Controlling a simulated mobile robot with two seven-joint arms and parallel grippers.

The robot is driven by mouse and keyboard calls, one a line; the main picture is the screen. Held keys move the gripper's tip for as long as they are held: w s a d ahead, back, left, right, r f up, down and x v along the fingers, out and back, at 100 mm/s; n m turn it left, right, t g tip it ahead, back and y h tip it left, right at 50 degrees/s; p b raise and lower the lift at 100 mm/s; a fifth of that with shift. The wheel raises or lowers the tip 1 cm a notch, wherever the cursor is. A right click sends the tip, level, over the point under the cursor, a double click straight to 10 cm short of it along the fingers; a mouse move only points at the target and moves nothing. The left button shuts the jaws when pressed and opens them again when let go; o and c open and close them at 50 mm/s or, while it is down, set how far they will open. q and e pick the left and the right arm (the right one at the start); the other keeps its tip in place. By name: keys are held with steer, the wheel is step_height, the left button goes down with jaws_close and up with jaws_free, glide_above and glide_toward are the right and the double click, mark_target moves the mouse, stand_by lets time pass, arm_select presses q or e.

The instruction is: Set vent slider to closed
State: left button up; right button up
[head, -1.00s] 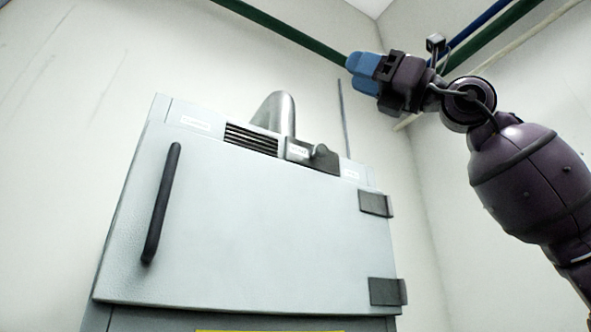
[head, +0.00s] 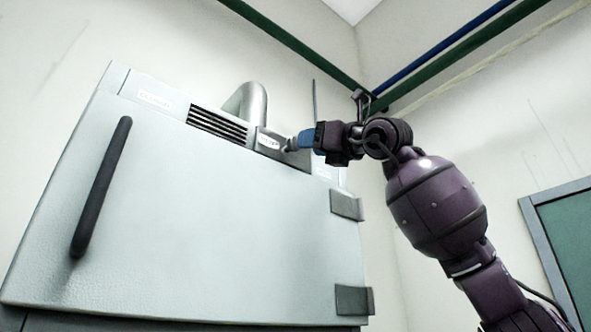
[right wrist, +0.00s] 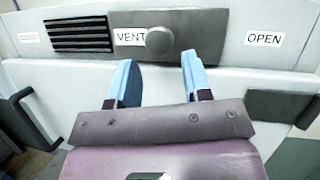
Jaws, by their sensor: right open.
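The vent slider (right wrist: 200,35) is a dark grey plate with a round knob (right wrist: 159,41) and a white label reading VENT. It sits between uncovered vent slots (right wrist: 80,35) on its left and a label reading OPEN (right wrist: 264,39) on its right. In the head view the slider plate (head: 268,141) is partly hidden by my right gripper (head: 300,140). In the right wrist view my right gripper (right wrist: 160,68) is open and empty, its blue fingertips pointing at the slider with the knob between and beyond them. Contact cannot be told. My left gripper is not in view.
The pale cabinet door (head: 200,220) has a long dark handle (head: 101,187) at left and dark hinges (head: 346,205) at right. A metal pipe (head: 250,103) rises behind the cabinet top. Pipes run along the walls; a green board (head: 572,245) hangs at right.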

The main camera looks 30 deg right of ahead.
mark_target(295, 149)
steer(key=p+x, duration=0.1)
steer(key=x, duration=0.4)
steer(key=shift+w+a+r+p, duration=0.1)
steer(key=shift+w+r+p, duration=0.1)
steer(key=shift+p, duration=0.15)
jaws_close()
